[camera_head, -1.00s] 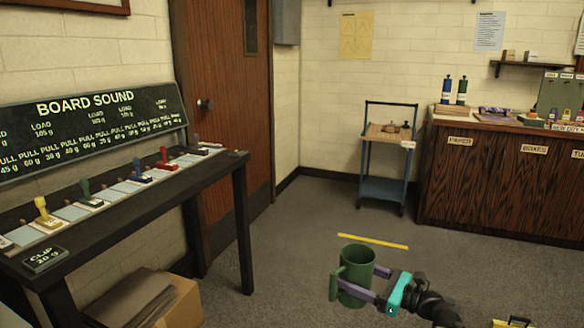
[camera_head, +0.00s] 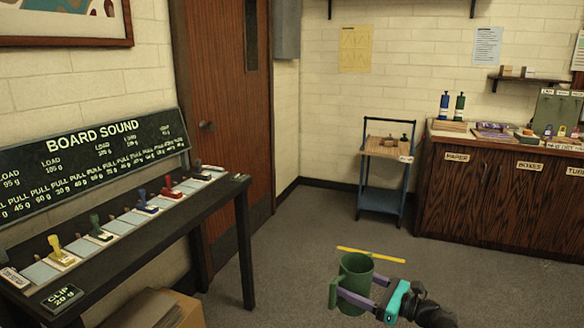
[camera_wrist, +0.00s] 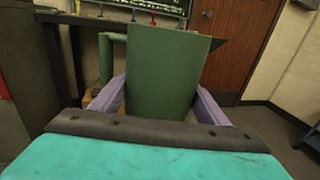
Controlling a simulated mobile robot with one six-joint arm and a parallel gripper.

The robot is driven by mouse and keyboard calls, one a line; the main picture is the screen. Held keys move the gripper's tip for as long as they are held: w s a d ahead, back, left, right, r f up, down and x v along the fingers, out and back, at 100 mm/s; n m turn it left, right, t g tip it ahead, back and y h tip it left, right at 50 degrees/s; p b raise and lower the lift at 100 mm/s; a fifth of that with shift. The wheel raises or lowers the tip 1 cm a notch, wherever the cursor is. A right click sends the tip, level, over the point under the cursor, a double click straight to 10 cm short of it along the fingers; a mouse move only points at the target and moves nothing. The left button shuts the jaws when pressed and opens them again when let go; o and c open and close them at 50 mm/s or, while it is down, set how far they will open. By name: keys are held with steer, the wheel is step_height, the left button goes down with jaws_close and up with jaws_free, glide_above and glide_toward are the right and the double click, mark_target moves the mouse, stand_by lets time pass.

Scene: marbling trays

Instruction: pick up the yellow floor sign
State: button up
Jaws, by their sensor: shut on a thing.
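My gripper (camera_head: 360,287) is shut on a green mug (camera_head: 356,268), with one purple finger on each side of it. The mug is held upright above the floor, its handle to the left. In the wrist view the mug (camera_wrist: 165,70) fills the middle between the fingers. No yellow floor sign can be made out in either view now. A flat yellow strip (camera_head: 371,255) lies on the floor behind the mug.
A dark bench (camera_head: 215,198) with several coloured stamps stands at left, a cardboard box (camera_head: 188,311) below it. A blue cart (camera_head: 381,201) and a wooden cabinet (camera_head: 480,195) stand at the back. Grey floor between them is clear.

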mark_target(356, 255)
steer(key=shift+r+p, duration=5.1)
steer(key=shift+p, duration=1.2)
steer(key=shift+s, duration=0.15)
